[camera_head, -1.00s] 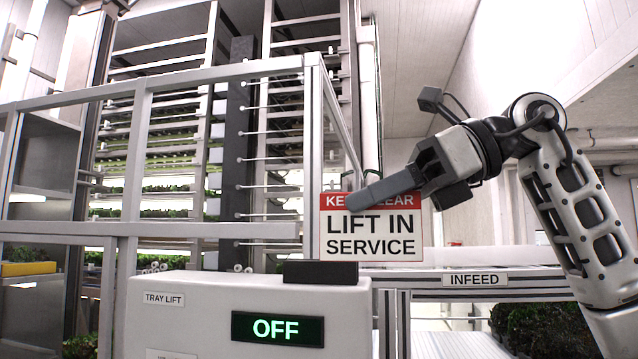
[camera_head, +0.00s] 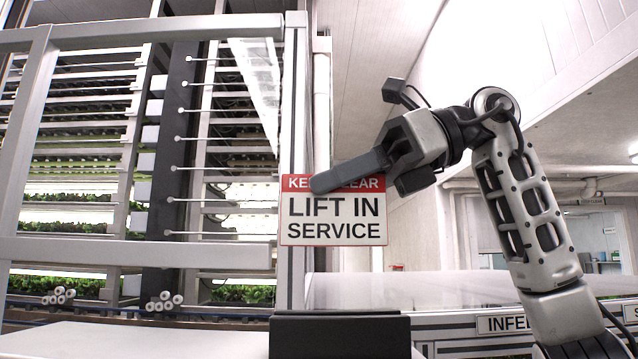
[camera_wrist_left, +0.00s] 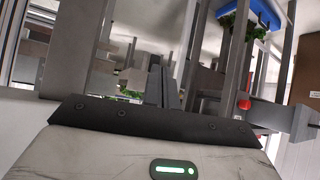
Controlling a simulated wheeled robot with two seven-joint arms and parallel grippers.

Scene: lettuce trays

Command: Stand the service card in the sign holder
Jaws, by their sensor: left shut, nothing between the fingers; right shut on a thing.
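The service card (camera_head: 334,222) is a white upright sign with a red top band, reading "LIFT IN SERVICE". My right gripper (camera_head: 322,184) is shut on its upper part, its fingers covering some of the red band's words. The sign holder (camera_head: 340,337) is a long black block at the bottom of the head view. The card appears above it in the picture, with a clear gap between them. The holder's slot cannot be made out. My left gripper (camera_wrist_left: 160,86) shows only in the left wrist view, shut and empty.
The holder stands on a white cabinet top (camera_head: 150,342). A grey metal frame post (camera_head: 295,120) rises behind the card. An infeed bench (camera_head: 420,290) lies at right, and racks of lettuce trays stand behind the frame at left.

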